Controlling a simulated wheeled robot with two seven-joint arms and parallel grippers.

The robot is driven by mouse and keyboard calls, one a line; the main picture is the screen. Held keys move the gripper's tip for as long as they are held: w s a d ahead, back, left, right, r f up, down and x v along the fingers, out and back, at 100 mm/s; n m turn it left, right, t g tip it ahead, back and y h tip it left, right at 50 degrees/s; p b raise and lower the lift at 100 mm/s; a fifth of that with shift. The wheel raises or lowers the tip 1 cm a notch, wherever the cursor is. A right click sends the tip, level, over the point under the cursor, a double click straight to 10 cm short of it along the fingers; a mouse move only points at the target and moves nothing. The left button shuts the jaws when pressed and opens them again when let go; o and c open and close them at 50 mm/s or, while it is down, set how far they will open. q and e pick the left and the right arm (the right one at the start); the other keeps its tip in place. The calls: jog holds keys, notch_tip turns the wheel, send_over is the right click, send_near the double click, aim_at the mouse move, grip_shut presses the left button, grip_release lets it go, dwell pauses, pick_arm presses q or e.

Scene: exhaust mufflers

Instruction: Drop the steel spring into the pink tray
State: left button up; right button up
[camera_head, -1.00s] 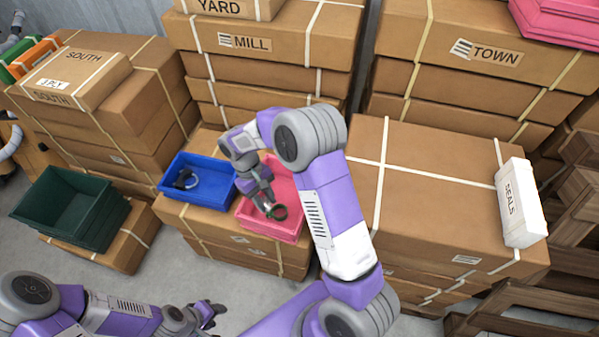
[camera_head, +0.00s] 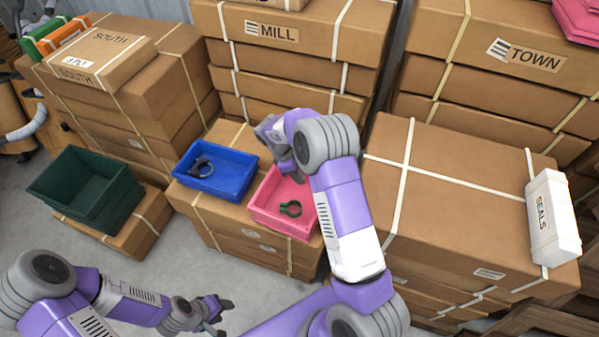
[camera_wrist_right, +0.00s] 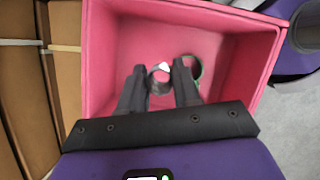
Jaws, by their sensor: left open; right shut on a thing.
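The pink tray (camera_head: 264,221) stands on stacked cartons in the middle of the head view; it also fills much of the right wrist view (camera_wrist_right: 105,65). A dark green ring clamp (camera_head: 290,209) lies in it. My right gripper (camera_wrist_right: 159,76) is shut on a small grey round piece, the steel spring (camera_wrist_right: 158,82), over the inside of the pink tray. The clamp shows partly behind a finger there. In the head view my right arm hides the right gripper's tips and the spring. My left gripper (camera_head: 217,310) is open and empty at the lower left, away from the trays.
A blue tray (camera_head: 217,184) with a dark clamp (camera_head: 201,166) in it stands left of the pink tray. Green stacked crates (camera_head: 88,190) stand further left. A wide carton (camera_head: 455,190) with a white SEALS box (camera_head: 553,217) is to the right. Tall carton stacks stand behind.

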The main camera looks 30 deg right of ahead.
notch_tip(320, 180, down, 3)
jog(key=shift+r+b, duration=0.2)
jog(key=shift+b, duration=0.6)
jog(key=shift+r, duration=0.1)
jog(key=o, duration=1.1)
jog(key=shift+r, duration=0.1)
jog(key=p+v, duration=0.2)
jog(key=v, duration=0.5)
jog(key=shift+r, duration=0.2)
jog(key=shift+w, duration=0.1)
